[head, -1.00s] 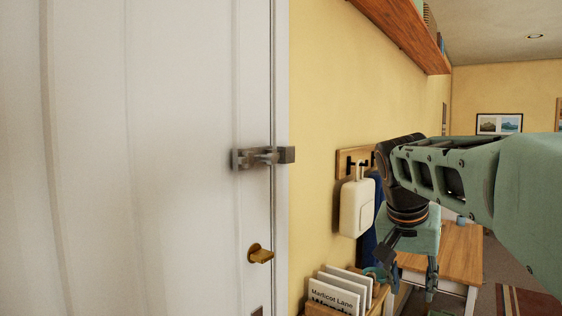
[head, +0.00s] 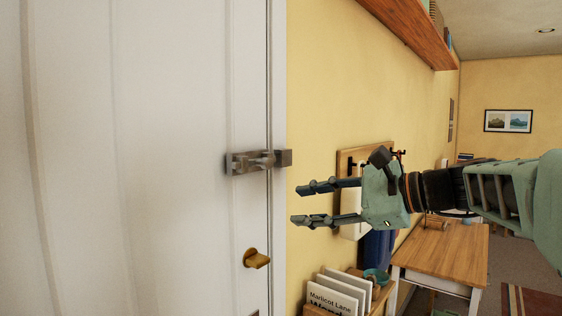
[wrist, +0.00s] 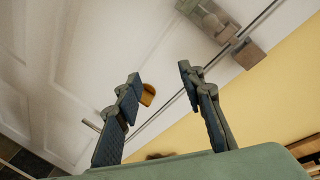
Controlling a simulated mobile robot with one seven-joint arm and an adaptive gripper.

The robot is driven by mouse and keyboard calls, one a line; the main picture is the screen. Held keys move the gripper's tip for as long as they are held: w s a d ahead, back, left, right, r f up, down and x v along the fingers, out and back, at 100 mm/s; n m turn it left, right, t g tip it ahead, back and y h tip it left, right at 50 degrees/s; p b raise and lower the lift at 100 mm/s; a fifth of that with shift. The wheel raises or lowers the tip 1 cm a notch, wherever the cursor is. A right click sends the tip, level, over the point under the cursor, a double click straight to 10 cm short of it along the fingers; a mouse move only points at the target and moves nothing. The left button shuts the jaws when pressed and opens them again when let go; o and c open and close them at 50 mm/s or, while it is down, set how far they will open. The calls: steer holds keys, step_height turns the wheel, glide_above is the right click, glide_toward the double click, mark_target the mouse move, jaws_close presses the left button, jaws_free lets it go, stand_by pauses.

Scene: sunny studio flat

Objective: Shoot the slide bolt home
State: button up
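The slide bolt (head: 248,163) is a grey metal bolt on the edge of the white door (head: 140,150). Its keeper block (head: 283,158) sits on the frame to the right. A rod with a knob lies between the two; I cannot tell how far it reaches into the keeper. In the wrist view the bolt body (wrist: 208,18) and the keeper (wrist: 248,54) show at the upper right, beyond the fingers. My gripper (head: 307,204) is open and empty, right of and below the bolt, apart from it, with fingers pointing left toward the door.
A brass turn knob (head: 257,258) is on the door below the bolt. A hook board (head: 348,158) with hung items is on the yellow wall behind my gripper. A rack of papers (head: 340,290), a wooden desk (head: 440,255) and a wall shelf (head: 410,25) stand right.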

mark_target(270, 164)
step_height(270, 164, up, 6)
steer(key=w+d+r+m+t+y, duration=0.1)
steer(key=w+d+m+t+y, duration=0.1)
steer(key=p+x, duration=0.2)
steer(key=x, duration=0.8)
steer(key=shift+a+f+p, duration=0.2)
steer(key=shift+a+p, duration=0.1)
steer(key=shift+a, duration=0.05)
steer(key=shift+c, duration=0.4)
jaws_close()
